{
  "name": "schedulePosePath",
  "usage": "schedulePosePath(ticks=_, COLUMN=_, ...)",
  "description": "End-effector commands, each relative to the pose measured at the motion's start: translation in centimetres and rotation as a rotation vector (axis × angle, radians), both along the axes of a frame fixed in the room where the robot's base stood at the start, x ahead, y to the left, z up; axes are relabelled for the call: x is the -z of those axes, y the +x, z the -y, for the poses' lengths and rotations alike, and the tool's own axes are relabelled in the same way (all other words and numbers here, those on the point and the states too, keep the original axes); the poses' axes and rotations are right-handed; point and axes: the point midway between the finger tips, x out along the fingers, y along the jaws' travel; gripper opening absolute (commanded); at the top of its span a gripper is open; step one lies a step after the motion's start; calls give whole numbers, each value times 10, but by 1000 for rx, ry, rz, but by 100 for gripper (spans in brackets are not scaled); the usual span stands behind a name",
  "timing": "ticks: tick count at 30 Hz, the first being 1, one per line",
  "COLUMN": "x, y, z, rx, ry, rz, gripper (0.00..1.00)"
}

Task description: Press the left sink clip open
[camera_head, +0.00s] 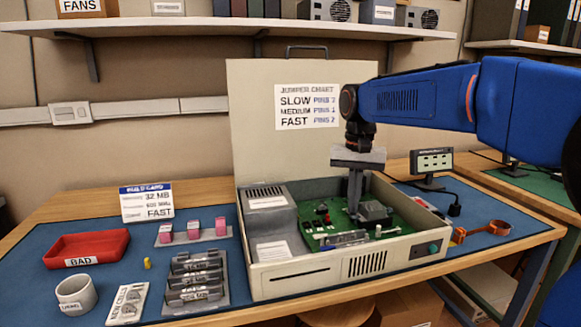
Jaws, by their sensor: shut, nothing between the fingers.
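My gripper (355,205) is shut and points straight down into the open beige computer case (300,289). Its fingertips are at the left side of the grey heat sink (376,211) on the green circuit board (311,222). The left sink clip is too small to make out, and the fingers cover that side of the sink. I cannot tell whether the fingertips touch the clip or the sink.
The raised case lid carries a jumper chart (308,107). A grey drive box (267,220) fills the case's left side. A red tray (86,248), white mug (76,294) and module rack (195,279) stand left. An orange strap (482,232) lies right.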

Motion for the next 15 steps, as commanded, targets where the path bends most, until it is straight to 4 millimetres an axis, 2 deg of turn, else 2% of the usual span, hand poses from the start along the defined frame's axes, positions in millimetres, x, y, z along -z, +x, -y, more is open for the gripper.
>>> schedulePosePath(ticks=15, x=7, y=0, z=-1, rx=0, ry=0, rz=1, gripper=0)
